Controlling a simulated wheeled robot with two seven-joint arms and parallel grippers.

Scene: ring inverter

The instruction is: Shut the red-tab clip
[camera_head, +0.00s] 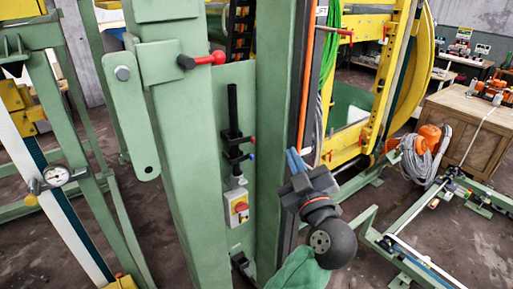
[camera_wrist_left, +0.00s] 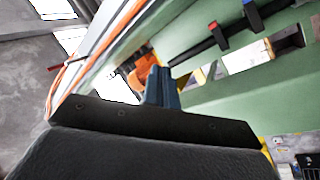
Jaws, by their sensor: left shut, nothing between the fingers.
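The red-tab clip (camera_head: 238,140) is a small black clip on the black rod (camera_head: 233,105) fixed to the green panel, its red tab pointing right. It also shows in the wrist view (camera_wrist_left: 219,36), standing out from the rod. Just below it in the head view is a similar black clip with a blue tab (camera_head: 238,158). I cannot tell whether the red-tab clip is open or shut. My left gripper (camera_head: 295,160) has its blue fingers together and empty, right of the clips and apart from them. The fingers also show in the wrist view (camera_wrist_left: 158,80). My right gripper is not in view.
A green post (camera_head: 285,100) with an orange cable stands between the panel and my gripper in the picture. A red-handled lever (camera_head: 205,59) sticks out at upper left. A wide green column flanks the panel on the left.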

